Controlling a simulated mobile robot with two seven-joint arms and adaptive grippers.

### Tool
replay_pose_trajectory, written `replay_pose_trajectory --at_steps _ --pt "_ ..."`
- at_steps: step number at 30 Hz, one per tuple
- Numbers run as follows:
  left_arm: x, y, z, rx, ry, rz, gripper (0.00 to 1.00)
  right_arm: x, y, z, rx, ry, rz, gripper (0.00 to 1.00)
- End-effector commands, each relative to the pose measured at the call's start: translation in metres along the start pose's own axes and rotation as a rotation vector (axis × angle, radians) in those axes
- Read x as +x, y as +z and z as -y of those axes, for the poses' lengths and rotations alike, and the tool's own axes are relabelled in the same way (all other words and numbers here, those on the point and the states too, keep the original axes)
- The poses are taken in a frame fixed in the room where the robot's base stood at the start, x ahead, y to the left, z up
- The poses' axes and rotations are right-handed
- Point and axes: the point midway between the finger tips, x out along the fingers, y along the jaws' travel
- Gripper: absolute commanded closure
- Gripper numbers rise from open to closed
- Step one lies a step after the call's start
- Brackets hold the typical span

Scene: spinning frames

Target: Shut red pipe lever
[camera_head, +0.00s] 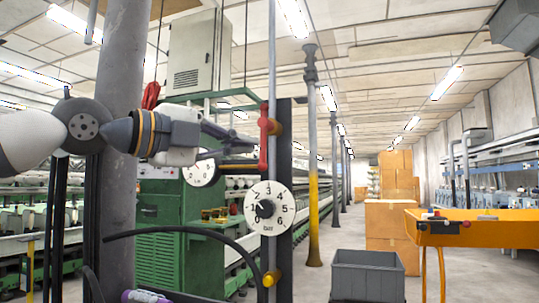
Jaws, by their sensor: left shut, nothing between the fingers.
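The red pipe lever (263,138) is on a thin vertical grey pipe just right of the picture's middle left. My left gripper (241,137) comes in from the left and is shut and empty. Its fingertips are close to the left side of the lever; I cannot tell whether they touch it. My right gripper is not in view.
A white bar gauge (269,208) is below the lever, and a second dial (199,172) is behind the gripper. A thick grey column (120,80) stands at left. A grey crate (368,277), cardboard boxes (386,230) and an orange table (480,229) are at right.

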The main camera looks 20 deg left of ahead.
Motion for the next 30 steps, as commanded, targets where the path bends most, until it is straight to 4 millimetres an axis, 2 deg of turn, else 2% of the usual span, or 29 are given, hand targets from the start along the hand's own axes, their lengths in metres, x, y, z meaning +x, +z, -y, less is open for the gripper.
replay_pose_trajectory --at_steps 5,8,20,24,30 --pt "0.005 0.001 -0.003 -0.003 0.005 0.0 1.0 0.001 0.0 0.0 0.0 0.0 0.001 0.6" --pt "0.018 0.0 -0.004 -0.003 0.008 0.0 1.0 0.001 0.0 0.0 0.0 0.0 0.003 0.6" --pt "0.104 0.0 -0.004 -0.005 0.007 -0.002 1.0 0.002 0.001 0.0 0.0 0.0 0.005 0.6" --pt "0.094 0.024 -0.004 -0.009 0.002 0.001 1.0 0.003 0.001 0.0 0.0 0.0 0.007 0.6" --pt "0.089 0.037 -0.004 -0.006 0.005 -0.001 1.0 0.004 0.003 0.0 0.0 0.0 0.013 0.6"
